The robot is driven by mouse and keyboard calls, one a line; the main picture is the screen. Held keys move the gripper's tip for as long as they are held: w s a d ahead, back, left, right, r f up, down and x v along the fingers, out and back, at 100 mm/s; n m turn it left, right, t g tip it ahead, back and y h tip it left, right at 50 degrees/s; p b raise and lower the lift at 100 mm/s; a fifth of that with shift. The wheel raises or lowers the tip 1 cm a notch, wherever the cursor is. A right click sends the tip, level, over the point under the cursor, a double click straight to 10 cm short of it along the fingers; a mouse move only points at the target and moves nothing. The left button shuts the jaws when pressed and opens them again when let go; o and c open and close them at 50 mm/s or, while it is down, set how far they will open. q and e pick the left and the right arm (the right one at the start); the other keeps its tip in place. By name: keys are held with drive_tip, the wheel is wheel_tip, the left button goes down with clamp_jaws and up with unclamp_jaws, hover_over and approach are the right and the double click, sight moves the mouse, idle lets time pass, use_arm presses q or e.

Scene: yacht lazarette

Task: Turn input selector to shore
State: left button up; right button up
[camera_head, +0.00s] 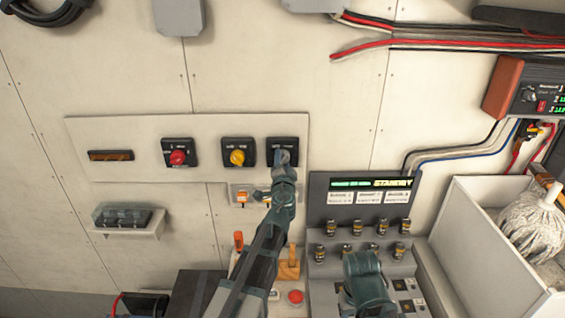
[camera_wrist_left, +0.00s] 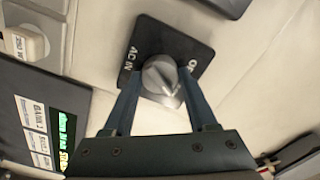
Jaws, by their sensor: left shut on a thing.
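The input selector's black square plate (camera_head: 273,143) is the rightmost of the switches on the wall panel in the head view. In the left wrist view its plate (camera_wrist_left: 197,52) carries "AC IN" and another white label that is partly hidden. Its round grey knob (camera_wrist_left: 160,76) has a pointed light mark on its face. My left gripper (camera_wrist_left: 160,85) is shut on the knob, one finger on each side. In the head view the left gripper (camera_head: 283,160) covers most of the selector.
A red knob (camera_head: 178,157) and a yellow knob (camera_head: 237,157) sit left on the same panel. A display console (camera_head: 360,188) reading "STANDBY" stands to the right. A white bin (camera_head: 455,225) with a mop (camera_head: 532,225) is at far right. A small shelf (camera_head: 130,229) is at left.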

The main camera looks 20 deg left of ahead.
idle(0.4)
use_arm(q)
drive_tip(key=o, duration=1.4)
drive_tip(key=shift+c, duration=0.2)
drive_tip(key=shift+s, duration=0.1)
